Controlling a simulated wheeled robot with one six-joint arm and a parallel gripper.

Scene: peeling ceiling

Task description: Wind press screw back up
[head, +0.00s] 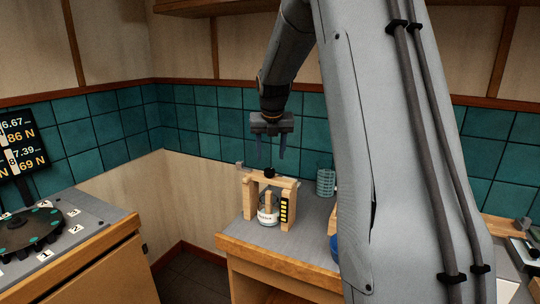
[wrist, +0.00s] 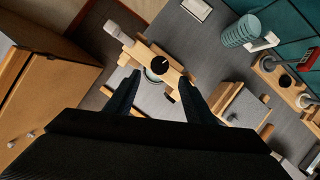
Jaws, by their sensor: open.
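The wooden press (head: 249,203) stands on the grey counter in the head view, with two posts and a crossbeam. A black screw knob (head: 270,173) sits on top of the crossbeam; it also shows in the wrist view as a round black cap with a pale mark (wrist: 160,67). A labelled jar (head: 268,214) stands between the posts under the beam. My gripper (head: 270,153) is open and empty, pointing down above the knob and apart from it. In the wrist view its two fingers (wrist: 161,80) stand either side of the knob's picture position. The screw's lower end is hidden.
A grey-handled part (wrist: 119,34) sticks out at one end of the beam. A teal coiled item (head: 325,182) stands behind right of the press. A dark round dial (head: 32,230) lies on the left counter. Tiled walls close the back.

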